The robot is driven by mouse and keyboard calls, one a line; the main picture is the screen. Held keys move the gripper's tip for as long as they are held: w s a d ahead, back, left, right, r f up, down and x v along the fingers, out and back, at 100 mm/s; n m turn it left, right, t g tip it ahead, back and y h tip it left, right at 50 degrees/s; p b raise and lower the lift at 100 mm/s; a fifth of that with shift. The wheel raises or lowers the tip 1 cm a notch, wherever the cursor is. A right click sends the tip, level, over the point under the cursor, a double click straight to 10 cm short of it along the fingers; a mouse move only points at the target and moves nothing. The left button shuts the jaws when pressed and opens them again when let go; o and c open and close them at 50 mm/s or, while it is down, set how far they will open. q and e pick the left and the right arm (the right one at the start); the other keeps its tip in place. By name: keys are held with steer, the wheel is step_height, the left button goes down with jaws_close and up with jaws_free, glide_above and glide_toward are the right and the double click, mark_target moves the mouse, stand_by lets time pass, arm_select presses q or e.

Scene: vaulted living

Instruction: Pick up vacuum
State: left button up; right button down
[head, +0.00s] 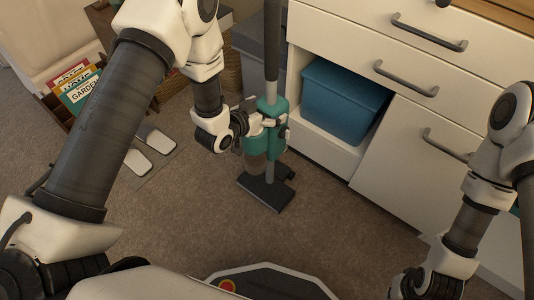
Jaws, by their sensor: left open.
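The vacuum is an upright stick model with a teal body (277,108), a dark grey tube above it and a flat black floor head (265,191) on the carpet. It stands in front of the white cabinet in the head view. My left gripper (268,124) is open at the teal body, with its fingers right beside or around it. I cannot tell whether they touch it. My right gripper (402,284) is low at the bottom right, well away from the vacuum. It is partly cut off, and its jaws are not clear.
A white cabinet (322,152) with grey handles stands behind and right of the vacuum, with a blue bin (342,100) in its open shelf. A box of books (78,85) and a pale-padded scale-like object (150,150) lie left. Carpet (330,225) in front is clear.

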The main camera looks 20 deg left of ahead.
arm_select(q)
steer(key=c, duration=1.4)
steer(key=shift+r, duration=0.1)
steer(key=shift+c, duration=0.9)
steer(key=shift+r, duration=0.15)
